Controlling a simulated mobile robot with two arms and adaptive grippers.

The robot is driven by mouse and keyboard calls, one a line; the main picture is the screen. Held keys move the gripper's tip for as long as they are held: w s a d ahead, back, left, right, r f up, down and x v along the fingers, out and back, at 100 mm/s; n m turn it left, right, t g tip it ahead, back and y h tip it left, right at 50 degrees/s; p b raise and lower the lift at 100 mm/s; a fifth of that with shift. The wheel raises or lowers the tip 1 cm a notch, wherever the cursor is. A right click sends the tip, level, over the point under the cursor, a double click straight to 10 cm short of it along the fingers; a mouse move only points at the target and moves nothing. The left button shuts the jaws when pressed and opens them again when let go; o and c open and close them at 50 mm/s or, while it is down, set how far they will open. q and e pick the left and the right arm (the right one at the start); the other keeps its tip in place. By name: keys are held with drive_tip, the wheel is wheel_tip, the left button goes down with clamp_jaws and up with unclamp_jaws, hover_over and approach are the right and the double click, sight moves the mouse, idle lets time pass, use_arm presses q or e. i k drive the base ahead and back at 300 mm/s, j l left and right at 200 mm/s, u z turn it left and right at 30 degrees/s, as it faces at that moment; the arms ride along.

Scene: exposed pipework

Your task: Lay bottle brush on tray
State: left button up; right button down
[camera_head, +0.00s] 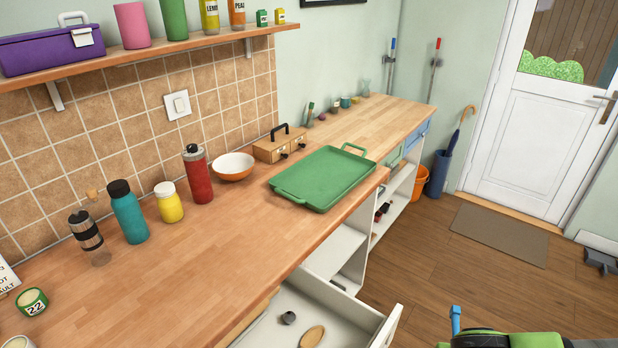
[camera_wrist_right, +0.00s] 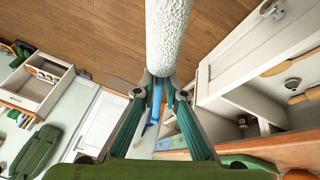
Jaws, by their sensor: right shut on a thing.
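The green tray (camera_head: 322,178) lies flat and empty on the wooden counter, with a handle at each end. In the right wrist view, my right gripper (camera_wrist_right: 160,88) is shut on the bottle brush (camera_wrist_right: 168,38), which has a white textured head and a blue handle. The fingers close around the brush and hide part of it. In the head view, only a blue end of what looks like the brush (camera_head: 455,318) shows at the bottom right, beside my green arm. The brush is away from the tray. My left gripper is out of view.
An open drawer (camera_head: 290,310) sticks out below the counter. An orange and white bowl (camera_head: 233,167), a wooden drawer box (camera_head: 280,144) and a red bottle (camera_head: 197,175) stand near the tray. Open floor lies to the right.

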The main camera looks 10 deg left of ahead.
sight(324, 179)
drive_tip(key=u, duration=0.45)
drive_tip(key=i+l+u, duration=0.1)
drive_tip(key=u, duration=0.3)
drive_tip(key=l+u, duration=0.15)
drive_tip(key=u, duration=0.3)
drive_tip(key=l+u, duration=0.15)
drive_tip(key=u, duration=0.3)
drive_tip(key=l+u, duration=0.3)
drive_tip(key=l, duration=0.2)
drive_tip(key=k+l+u, duration=0.15)
drive_tip(key=l+u, duration=0.15)
drive_tip(key=l, duration=0.2)
drive_tip(key=k+l+u, duration=0.1)
drive_tip(key=l+u, duration=0.2)
drive_tip(key=l, duration=0.2)
